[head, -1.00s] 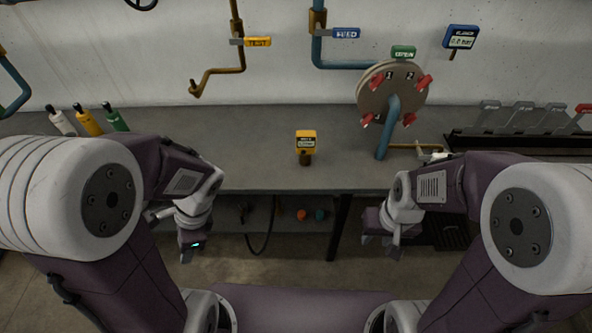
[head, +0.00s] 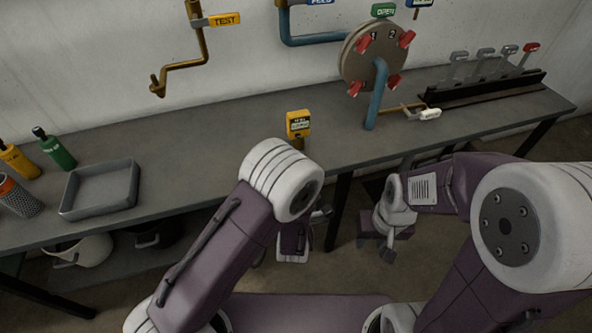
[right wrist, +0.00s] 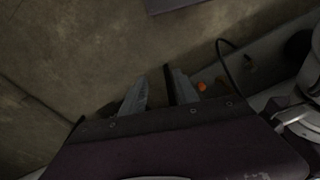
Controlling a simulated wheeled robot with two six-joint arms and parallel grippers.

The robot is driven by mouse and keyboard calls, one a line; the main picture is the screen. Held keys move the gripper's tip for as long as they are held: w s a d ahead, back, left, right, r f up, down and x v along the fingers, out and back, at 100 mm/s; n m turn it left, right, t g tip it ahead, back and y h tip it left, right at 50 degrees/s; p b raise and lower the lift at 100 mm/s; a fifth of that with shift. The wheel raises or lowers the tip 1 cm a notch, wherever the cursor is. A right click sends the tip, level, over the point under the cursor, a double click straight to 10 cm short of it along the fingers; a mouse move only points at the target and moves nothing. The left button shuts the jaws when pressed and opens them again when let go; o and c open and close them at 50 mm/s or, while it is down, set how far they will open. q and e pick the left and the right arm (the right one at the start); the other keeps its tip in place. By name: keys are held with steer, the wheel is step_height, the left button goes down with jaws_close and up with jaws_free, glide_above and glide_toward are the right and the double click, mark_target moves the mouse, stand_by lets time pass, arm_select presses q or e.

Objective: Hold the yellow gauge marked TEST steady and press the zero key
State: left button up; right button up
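The yellow gauge (head: 298,124) stands upright on the grey bench near its front edge, with a small display on its face. Its print is too small to read fully. My left arm's white elbow is just in front of and below it in the head view. My left wrist hangs below the bench edge, and its fingers are hidden or too unclear to read. My right gripper (head: 378,247) hangs below the bench edge, right of the gauge and apart from it. In the right wrist view its two fingers (right wrist: 160,88) are spread with nothing between them.
A grey tray (head: 99,188) and gas bottles (head: 57,149) are on the bench at left. A round plate with red clamps (head: 370,55) stands on a blue pipe (head: 377,98) right of the gauge. A yellow TEST tag (head: 224,20) is on a wall pipe.

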steer(key=o, duration=0.4)
steer(key=shift+w, duration=0.1)
steer(key=shift+c, duration=0.2)
steer(key=o, duration=0.8)
steer(key=w, duration=0.1)
steer(key=w+r+t, duration=0.1)
steer(key=w, duration=0.1)
steer(key=w+t, duration=0.1)
steer(key=shift+w+a+r, duration=0.2)
steer(key=shift+w+r, duration=0.05)
steer(key=shift+w, duration=0.15)
steer(key=shift+c, duration=0.2)
steer(key=w+a+r+n+t+y, duration=0.1)
steer(key=w+a+r+t, duration=0.1)
steer(key=w+r+t, duration=0.6)
steer(key=w+a+r+t, duration=0.1)
steer(key=w+a+r, duration=0.15)
steer(key=w, duration=0.95)
steer(key=n+t+y, duration=0.2)
steer(key=n+y, duration=0.1)
glide_toward(296, 115)
steer(key=w+f, duration=0.2)
steer(key=w, duration=0.2)
steer(key=shift+w+f, duration=0.2)
steer(key=shift+f, duration=0.2)
steer(key=shift+a, duration=0.15)
steer(key=x, duration=0.9)
steer(key=shift+a+f, duration=0.1)
